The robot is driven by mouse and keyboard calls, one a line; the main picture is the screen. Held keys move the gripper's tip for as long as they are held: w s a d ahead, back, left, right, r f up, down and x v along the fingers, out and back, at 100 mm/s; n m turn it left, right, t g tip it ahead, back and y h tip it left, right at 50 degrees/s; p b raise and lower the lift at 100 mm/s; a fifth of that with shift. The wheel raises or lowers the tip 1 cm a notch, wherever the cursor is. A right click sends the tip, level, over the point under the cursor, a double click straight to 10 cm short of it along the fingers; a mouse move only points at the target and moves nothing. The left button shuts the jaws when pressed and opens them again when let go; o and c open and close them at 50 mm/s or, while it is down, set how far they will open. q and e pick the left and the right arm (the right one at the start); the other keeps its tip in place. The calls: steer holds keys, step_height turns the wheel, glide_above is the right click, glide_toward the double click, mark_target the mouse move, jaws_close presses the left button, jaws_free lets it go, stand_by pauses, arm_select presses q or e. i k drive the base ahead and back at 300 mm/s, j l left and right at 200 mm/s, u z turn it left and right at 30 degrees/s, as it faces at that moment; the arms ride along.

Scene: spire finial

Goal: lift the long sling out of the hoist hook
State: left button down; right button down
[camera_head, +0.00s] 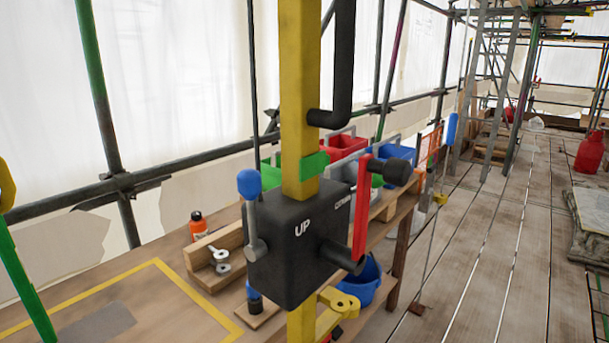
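A yellow rounded part (6,186) is cut off by the left edge of the head view. It may be the hoist hook, but too little shows to tell. A straight green band (22,270) runs down and to the right from just below it. It may be a leg of the long sling; its ends and any seat in a hook are out of view. The yellow hoist mast (299,90) stands close in front, with a black gear box (295,250) marked UP, a blue-knobbed lever (249,205) and a red crank (361,210). Neither gripper is in view.
Behind the mast is a wooden bench (150,290) with an orange bottle (198,225), a slotted wooden block and coloured bins (342,147). A blue bucket (365,282) is beside it. The plank walkway (490,250) at right is largely clear; a red gas bottle (589,154) stands there.

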mark_target(10, 253)
steer(key=l+u, duration=0.15)
steer(key=u, duration=1.45)
steer(key=j+u, duration=0.1)
steer(key=i, duration=0.05)
